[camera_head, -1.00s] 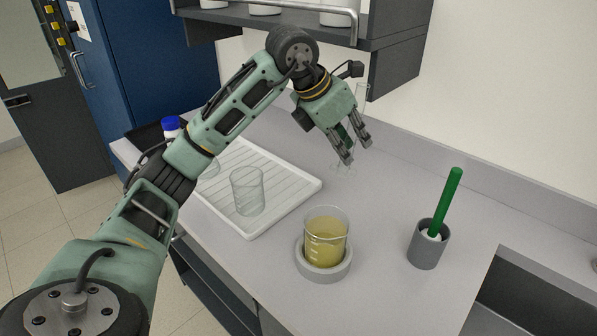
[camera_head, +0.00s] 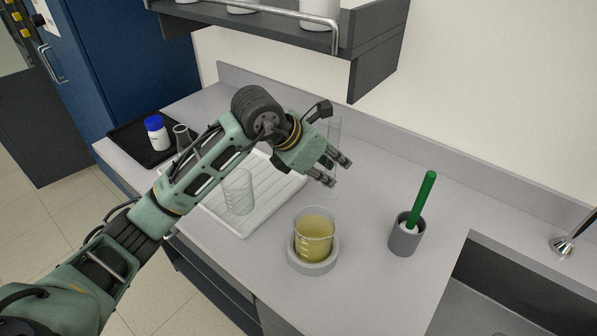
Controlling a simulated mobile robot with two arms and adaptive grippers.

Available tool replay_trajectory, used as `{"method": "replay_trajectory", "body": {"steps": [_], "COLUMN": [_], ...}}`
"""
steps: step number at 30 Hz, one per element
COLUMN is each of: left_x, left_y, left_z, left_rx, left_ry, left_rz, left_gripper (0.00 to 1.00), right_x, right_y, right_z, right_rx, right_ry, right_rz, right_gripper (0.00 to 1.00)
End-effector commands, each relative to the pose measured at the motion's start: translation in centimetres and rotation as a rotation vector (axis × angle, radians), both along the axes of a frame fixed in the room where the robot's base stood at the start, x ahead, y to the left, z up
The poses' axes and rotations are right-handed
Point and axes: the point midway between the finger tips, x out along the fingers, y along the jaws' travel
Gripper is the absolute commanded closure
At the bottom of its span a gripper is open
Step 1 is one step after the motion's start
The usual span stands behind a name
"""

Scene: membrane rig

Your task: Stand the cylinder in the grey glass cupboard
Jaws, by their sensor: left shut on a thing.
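My left gripper (camera_head: 338,171) is shut on a clear glass cylinder (camera_head: 334,130) above the bench. The cylinder's upper part shows behind the fingers and looks roughly upright. Its lower part is too faint to make out. I cannot make out a grey glass cupboard for certain; a dark grey panel (camera_head: 40,125) stands at the left edge beside a blue cupboard (camera_head: 125,65). My right gripper is not in view.
On the bench are a white ribbed tray (camera_head: 243,231) with an empty beaker (camera_head: 238,192), a beaker of yellow liquid (camera_head: 314,238) on a grey round base (camera_head: 313,267), a grey holder (camera_head: 405,238) with a green rod (camera_head: 423,198), and a black tray (camera_head: 128,139). A shelf (camera_head: 376,45) hangs above.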

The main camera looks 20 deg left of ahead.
Motion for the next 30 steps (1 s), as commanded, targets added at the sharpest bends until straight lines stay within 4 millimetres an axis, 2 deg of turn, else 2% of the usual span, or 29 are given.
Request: {"method": "replay_trajectory", "body": {"steps": [1,3,9,13,19,30], "left_x": [0.2,0.7,1.4,1.4,1.4,1.5], "left_y": [1.3,2.6,4.9,5.1,5.1,5.1], "left_z": [-0.6,-1.4,-2.9,-3.8,-6.6,-7.4], "left_rx": [0.002,0.000,0.000,-0.001,-0.001,0.001], "left_ry": [0.005,0.005,0.001,0.003,0.003,-0.001], "left_rz": [0.006,0.005,0.001,0.000,0.000,0.000], "left_gripper": [1.00,1.00,1.00,1.00,1.00,1.00], "right_x": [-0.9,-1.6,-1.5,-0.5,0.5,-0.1], "right_y": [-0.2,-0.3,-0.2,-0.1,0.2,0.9], "right_z": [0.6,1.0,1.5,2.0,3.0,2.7], "right_rx": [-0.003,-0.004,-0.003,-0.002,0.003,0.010], "right_ry": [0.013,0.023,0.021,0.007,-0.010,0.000], "right_rz": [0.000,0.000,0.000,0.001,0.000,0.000], "right_gripper": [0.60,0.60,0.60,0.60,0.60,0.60]}}
